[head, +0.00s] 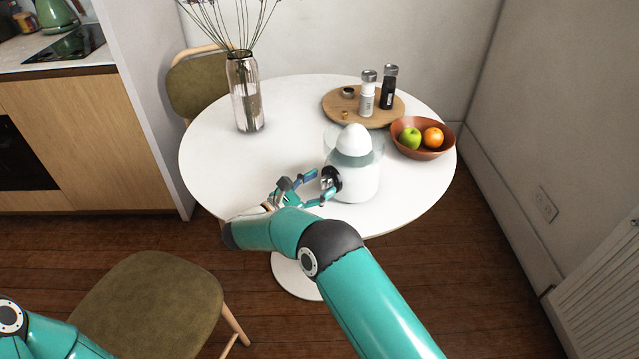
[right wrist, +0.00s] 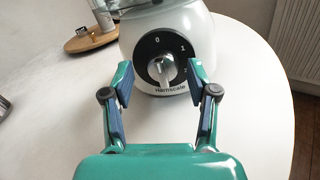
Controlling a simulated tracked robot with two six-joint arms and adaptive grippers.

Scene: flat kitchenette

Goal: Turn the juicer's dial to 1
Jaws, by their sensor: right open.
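The white juicer (head: 356,182) with a domed top and clear bowl stands upright on the round white table (head: 210,160). Its dark round dial face (head: 333,173) points toward my right gripper (head: 319,186). In the right wrist view the silver dial knob (right wrist: 161,70) sits on the black face, with a 0 at the top left and another mark at the upper right. The right gripper is open, one finger on each side of the knob, with visible gaps. I cannot tell exactly which mark the knob points to. My left gripper is not in view.
Behind the juicer are a wooden board (head: 335,107) with white (head: 367,95) and black (head: 388,88) shakers, and a brown fruit bowl (head: 424,152). A glass vase (head: 244,95) stands at the back left. The table's left side is clear. A chair (head: 150,300) stands in front.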

